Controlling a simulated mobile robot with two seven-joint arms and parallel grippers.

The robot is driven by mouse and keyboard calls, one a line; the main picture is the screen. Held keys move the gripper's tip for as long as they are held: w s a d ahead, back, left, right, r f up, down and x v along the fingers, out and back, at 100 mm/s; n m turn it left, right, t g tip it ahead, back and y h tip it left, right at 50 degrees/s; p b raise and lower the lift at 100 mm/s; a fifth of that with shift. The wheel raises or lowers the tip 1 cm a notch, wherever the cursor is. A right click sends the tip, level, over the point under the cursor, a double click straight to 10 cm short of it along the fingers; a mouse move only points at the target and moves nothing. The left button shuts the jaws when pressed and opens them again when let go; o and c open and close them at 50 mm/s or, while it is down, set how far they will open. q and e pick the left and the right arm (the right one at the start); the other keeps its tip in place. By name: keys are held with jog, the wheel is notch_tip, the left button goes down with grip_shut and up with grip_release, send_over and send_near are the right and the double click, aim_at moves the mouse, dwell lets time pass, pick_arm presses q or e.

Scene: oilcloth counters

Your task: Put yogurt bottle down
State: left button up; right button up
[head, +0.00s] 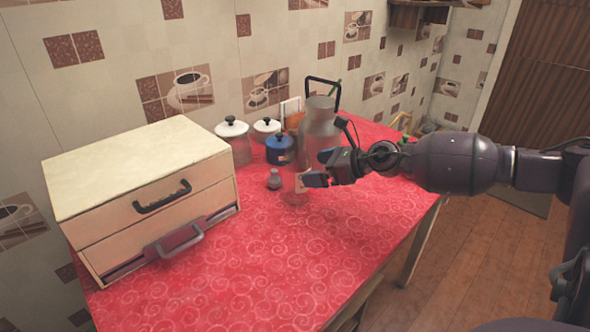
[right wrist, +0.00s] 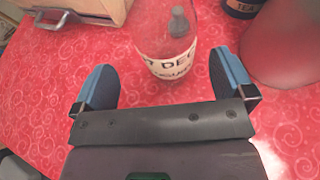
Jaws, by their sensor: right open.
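The yogurt bottle (right wrist: 166,42) is clear, with a pale lettered label low on its side. It stands upright on the red oilcloth table in the right wrist view. In the head view the clear bottle (head: 291,188) is faint, just left of my right gripper's fingers. My right gripper (right wrist: 163,72) is open, with one blue-padded finger on each side of the bottle's near lower part. A gap shows between the bottle and each finger. The right gripper (head: 318,173) reaches in from the right in the head view. My left gripper is not in view.
A large grey metal can (head: 320,125) stands close behind my right gripper. A small grey shaker (head: 274,180), a blue canister (head: 280,150) and white-lidded jars (head: 232,140) stand to the left. A drawer box (head: 135,165) fills the left. The table's front (head: 270,275) is clear.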

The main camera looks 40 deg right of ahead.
aim_at(302, 169)
jog(key=shift+w+f, duration=0.3)
jog(key=shift+f, duration=0.05)
jog(key=b+x, duration=0.2)
jog(key=x, duration=0.1)
jog(key=shift+w+d+f, duration=0.1)
jog(key=shift+d+f, duration=0.05)
jog(key=shift+f, duration=0.1)
jog(key=shift+w, duration=0.3)
jog(key=shift+w+a, duration=0.3)
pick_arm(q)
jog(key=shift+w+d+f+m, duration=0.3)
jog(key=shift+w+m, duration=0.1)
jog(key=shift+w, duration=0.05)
pick_arm(e)
jog(key=shift+r, duration=0.1)
